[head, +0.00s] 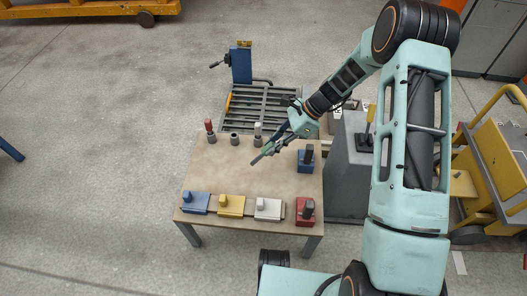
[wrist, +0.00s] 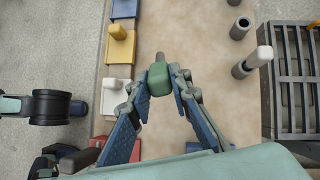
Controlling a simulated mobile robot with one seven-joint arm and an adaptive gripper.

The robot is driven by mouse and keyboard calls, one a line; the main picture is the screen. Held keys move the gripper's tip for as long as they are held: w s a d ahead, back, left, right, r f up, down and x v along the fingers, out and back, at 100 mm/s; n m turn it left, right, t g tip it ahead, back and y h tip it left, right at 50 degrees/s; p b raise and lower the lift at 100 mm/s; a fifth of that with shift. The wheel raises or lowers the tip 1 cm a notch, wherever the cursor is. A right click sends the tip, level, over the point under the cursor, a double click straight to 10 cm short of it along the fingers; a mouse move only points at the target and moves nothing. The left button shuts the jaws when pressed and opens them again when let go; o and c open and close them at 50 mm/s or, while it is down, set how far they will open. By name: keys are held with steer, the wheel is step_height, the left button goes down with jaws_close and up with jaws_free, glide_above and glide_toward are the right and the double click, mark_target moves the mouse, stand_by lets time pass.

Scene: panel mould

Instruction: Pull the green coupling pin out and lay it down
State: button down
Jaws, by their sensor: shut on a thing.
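The pin is apart from the sockets. I cannot tell its exact height above the table. An empty grey socket (head: 234,139) stands at the back of the table, between a red pin (head: 209,125) and a white pin (head: 258,128), each upright in its own socket.
Blue (head: 195,203), yellow (head: 231,206), white (head: 267,209) and red (head: 305,212) blocks line the front edge. A blue block with a dark handle (head: 306,162) stands at the right. A slatted grey frame (head: 262,105) lies behind the table. The table's middle left is bare.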

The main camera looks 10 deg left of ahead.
mark_target(264, 149)
steer(key=a+m, duration=0.1)
steer(key=a+f+m+t+y, duration=0.1)
steer(key=a+f+m, duration=0.1)
steer(key=shift+s+f+t+y, duration=0.25)
steer(key=shift+t+y, duration=0.15)
step_height(264, 149, down, 8)
steer(key=b, duration=0.7)
steer(key=shift+f, duration=0.2)
